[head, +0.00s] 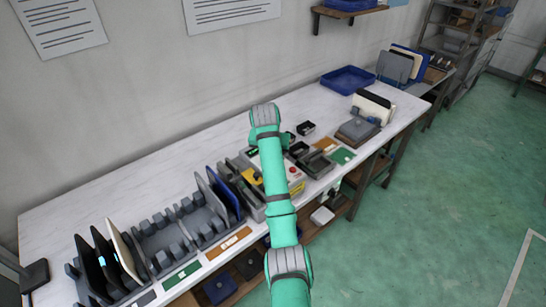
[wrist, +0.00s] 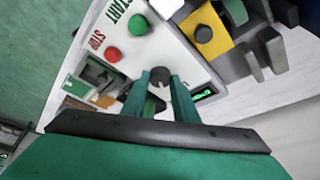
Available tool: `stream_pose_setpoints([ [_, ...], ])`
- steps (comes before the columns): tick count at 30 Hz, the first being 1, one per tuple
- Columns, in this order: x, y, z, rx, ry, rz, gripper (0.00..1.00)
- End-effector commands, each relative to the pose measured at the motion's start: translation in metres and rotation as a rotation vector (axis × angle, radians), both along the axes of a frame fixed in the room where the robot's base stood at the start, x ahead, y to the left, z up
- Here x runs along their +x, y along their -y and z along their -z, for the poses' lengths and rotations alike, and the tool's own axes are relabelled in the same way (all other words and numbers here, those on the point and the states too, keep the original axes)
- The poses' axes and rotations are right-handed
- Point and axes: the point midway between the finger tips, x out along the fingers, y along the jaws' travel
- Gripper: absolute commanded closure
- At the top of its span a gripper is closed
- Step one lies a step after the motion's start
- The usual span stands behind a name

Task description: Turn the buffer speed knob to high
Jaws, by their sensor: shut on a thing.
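In the wrist view a dark round knob (wrist: 158,77) stands on a pale grey control panel (wrist: 165,50). My gripper (wrist: 159,88) has its two green fingers on either side of the knob, shut on it. The fingers hide part of the knob, and I cannot read its setting. A green button (wrist: 138,24) by the word START and a red button (wrist: 112,54) by the word STOP are on the same panel. In the head view my arm covers the knob and most of the gripper.
A black round control on a yellow plate (wrist: 222,58) and a small lit green display (wrist: 204,94) are near the knob. On the bench (head: 110,180), a grey rack with upright panels (head: 180,238) stands left. A blue tray (head: 348,80) lies at the back right.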

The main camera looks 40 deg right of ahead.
Motion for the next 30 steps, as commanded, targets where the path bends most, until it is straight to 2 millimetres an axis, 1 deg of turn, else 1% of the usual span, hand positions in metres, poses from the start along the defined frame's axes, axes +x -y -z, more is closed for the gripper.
stream_pose_setpoints([
  [2,0.0015,-0.0023,-0.0001,0.002,-0.001,0.071,0.96],
  [21,0.0057,-0.0034,-0.0007,0.002,-0.002,0.676,0.96],
  [30,0.007,-0.0023,-0.0008,0.0,-0.002,0.906,0.96],
])
